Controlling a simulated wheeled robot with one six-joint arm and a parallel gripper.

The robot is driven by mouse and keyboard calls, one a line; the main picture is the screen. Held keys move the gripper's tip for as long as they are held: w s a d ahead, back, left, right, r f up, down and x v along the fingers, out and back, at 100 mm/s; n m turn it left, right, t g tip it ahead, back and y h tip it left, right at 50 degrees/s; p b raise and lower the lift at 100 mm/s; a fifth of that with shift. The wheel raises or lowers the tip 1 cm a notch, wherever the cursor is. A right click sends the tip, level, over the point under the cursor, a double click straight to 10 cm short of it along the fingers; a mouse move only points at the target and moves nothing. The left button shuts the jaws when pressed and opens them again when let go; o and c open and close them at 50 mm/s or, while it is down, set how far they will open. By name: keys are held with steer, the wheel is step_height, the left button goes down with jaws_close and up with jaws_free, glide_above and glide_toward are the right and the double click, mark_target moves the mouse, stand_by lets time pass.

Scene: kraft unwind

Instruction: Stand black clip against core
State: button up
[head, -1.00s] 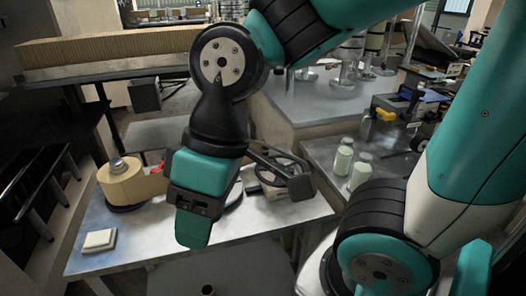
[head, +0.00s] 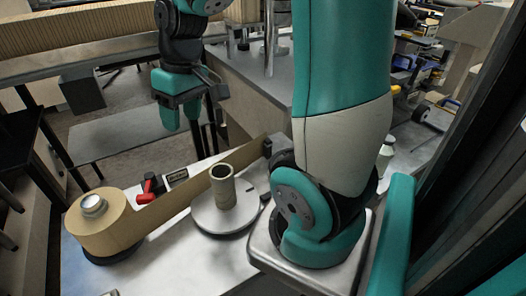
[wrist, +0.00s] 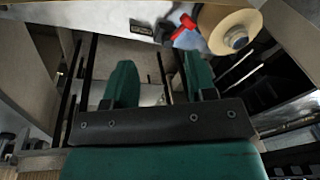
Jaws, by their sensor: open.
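The core (head: 223,188), a short cardboard tube, stands upright on a round light plate (head: 205,218) on the metal table. I cannot surely pick out the black clip. A small black piece (head: 153,180) lies beside a red part behind the kraft strip, and a dark labelled block (head: 177,177) is close by; the block also shows in the wrist view (wrist: 141,27). My gripper (head: 181,117) is beyond the table's far edge, apart from the core. In the wrist view its two fingers (wrist: 160,80) are spread with nothing between them.
A kraft roll (head: 103,225) stands at the table's left, with its strip (head: 182,207) running behind the core to a dark block (head: 267,148). The red part (head: 146,192) lies behind the strip. My arm covers the table's right part. The front middle of the table is bare.

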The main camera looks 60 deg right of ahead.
steer(key=s+d+f+m+h, duration=0.1)
steer(key=d+f+m, duration=0.25)
steer(key=d, duration=1.05)
steer(key=m+g, duration=0.1)
steer(key=m, duration=0.2)
glide_above(269, 141)
step_height(269, 141, down, 2)
steer(key=shift+h, duration=0.4)
step_height(269, 141, down, 12)
steer(key=shift+w+a+f+p, duration=0.1)
steer(key=shift+p, duration=0.25)
steer(key=shift+f+p, duration=0.7)
steer(key=shift+f, duration=2.15)
jaws_close()
